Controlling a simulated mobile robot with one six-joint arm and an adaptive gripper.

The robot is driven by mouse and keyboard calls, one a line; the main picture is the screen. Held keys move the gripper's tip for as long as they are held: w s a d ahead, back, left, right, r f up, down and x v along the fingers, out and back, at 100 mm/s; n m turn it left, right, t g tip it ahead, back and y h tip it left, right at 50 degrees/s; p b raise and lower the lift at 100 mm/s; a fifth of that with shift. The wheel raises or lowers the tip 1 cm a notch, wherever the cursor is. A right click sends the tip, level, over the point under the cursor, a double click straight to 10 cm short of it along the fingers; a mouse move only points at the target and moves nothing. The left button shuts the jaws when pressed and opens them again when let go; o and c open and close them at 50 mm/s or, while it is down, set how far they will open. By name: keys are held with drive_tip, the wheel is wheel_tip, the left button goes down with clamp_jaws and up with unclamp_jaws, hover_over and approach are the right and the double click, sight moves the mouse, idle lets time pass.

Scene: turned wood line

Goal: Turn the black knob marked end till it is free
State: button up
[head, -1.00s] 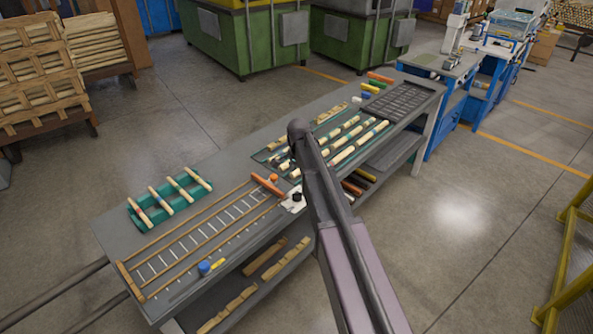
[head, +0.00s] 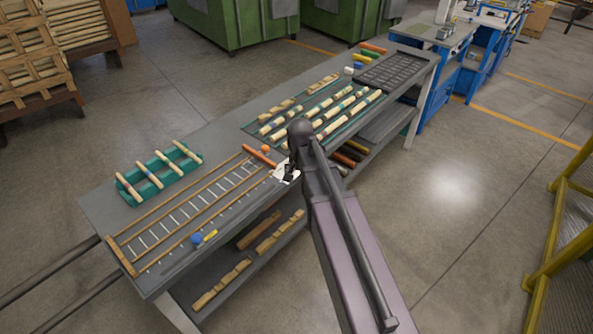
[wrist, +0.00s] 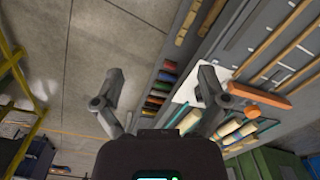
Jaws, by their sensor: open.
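The black knob (head: 290,169) stands on a small white plate (head: 281,175) at the bench's front edge, by the end of an orange-brown bar (head: 259,156). Its marking is too small to read. In the head view, my dark arm passes just right of it and hides most of my gripper. In the wrist view, my gripper (wrist: 160,75) has its two fingers wide apart with nothing between them. The right finger overlaps the white plate (wrist: 190,84), and the orange-brown bar (wrist: 260,95) lies to its right. I cannot make out the knob apart from the dark finger there.
The grey bench (head: 215,147) carries a ladder-like wooden frame (head: 185,214), a green rack with turned pieces (head: 155,181) and a dark grid tray (head: 396,71). Wood lies on a lower shelf (head: 262,263). A yellow rail (head: 562,215) stands right. Floor in front is clear.

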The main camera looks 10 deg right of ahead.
drive_tip(key=s+f+n+b, duration=0.3)
drive_tip(key=s+n, duration=0.3)
drive_tip(key=s, duration=0.7)
drive_tip(key=shift+d+f, duration=0.15)
drive_tip(key=shift+d, duration=0.05)
